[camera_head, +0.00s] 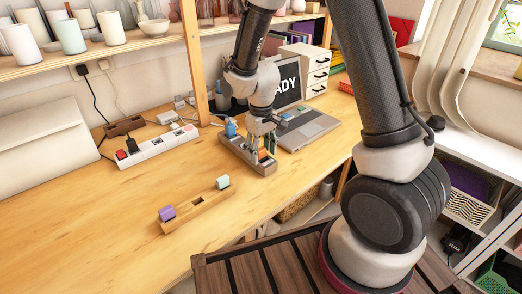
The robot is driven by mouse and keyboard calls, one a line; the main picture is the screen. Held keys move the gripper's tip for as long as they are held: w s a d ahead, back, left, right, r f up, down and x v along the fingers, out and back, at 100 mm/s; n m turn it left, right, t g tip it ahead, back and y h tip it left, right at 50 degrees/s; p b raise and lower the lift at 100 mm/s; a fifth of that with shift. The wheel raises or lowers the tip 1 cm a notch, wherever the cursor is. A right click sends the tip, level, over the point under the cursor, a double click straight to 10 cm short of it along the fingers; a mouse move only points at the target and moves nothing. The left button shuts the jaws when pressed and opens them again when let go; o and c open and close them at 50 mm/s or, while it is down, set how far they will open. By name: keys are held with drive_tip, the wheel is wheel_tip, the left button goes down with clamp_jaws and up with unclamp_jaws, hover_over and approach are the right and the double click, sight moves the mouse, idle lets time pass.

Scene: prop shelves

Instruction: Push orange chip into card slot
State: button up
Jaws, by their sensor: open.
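The orange chip (263,154) is a small patch of orange at the near end of a dark-topped wooden block (238,152) that appears to be the card slot. My gripper (262,147) reaches down over that end of the block, with its fingers open and close around or beside the chip. The fingers partly hide the chip, so I cannot tell how deep it sits or whether they touch it. A blue piece (231,130) is at the far end of the block.
A wooden rail (196,211) with a purple chip (167,213) and a mint chip (223,182) lies in front. The table's left front is clear.

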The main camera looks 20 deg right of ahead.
sight(261, 149)
drive_tip(key=shift+r, duration=0.1)
wheel_tip(261, 149, up, 12)
idle(0.4)
drive_tip(key=s+d+r+m+t, duration=0.2)
drive_tip(key=s+d+r, duration=0.5)
drive_tip(key=s, duration=0.3)
drive_tip(key=s+d+r+m+t, duration=0.2)
drive_tip(key=s+d+r, duration=0.5)
drive_tip(key=s, duration=0.4)
drive_tip(key=shift+d+m, duration=0.3)
drive_tip(key=shift+d, duration=0.15)
idle(1.2)
